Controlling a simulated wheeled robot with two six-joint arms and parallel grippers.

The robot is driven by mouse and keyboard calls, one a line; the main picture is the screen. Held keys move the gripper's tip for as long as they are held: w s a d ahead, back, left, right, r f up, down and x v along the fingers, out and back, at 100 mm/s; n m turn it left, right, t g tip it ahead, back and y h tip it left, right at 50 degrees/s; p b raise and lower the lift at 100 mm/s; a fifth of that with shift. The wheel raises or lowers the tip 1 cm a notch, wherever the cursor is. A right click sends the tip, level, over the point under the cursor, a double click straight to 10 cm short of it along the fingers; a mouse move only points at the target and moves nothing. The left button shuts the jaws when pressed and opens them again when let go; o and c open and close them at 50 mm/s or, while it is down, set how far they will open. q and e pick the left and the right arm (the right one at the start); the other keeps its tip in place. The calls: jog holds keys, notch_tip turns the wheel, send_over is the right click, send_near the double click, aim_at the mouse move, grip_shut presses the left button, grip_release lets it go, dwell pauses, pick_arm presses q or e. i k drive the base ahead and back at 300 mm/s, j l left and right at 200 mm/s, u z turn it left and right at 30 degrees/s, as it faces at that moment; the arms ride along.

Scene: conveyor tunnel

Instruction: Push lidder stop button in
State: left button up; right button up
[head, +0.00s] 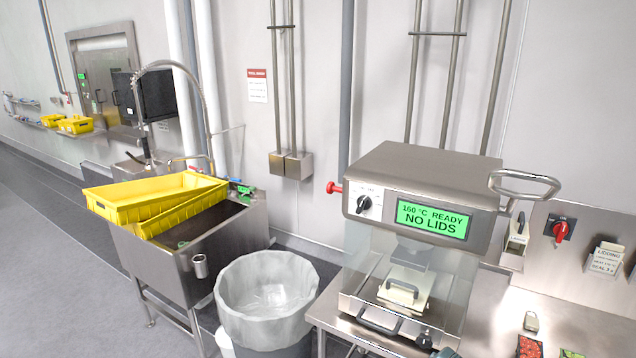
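The lidder (425,170) is a steel machine on the steel table at the right. Its green display (432,220) reads "160 °C READY NO LIDS". A red mushroom-shaped stop button (334,188) sticks out from the left side of its head on a short stem. A black dial (364,204) is on the front, left of the display. A clear guard surrounds the lower part, with a handled plate inside. Neither of my grippers shows in the head view.
A lined waste bin (267,290) stands left of the lidder. A steel sink (195,250) holds yellow crates (155,197). A red rotary switch (559,229) is on the back panel at right. A looped steel handle (525,187) juts from the lidder's right side.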

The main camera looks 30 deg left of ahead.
aim_at(331, 188)
jog(key=j+z, duration=0.1)
jog(key=j, duration=0.75)
jog(key=j+z, duration=0.1)
jog(key=j, duration=0.8)
jog(key=j+z, duration=0.1)
jog(key=j, duration=0.75)
jog(key=k+j+z, duration=0.15)
jog(key=j, duration=0.7)
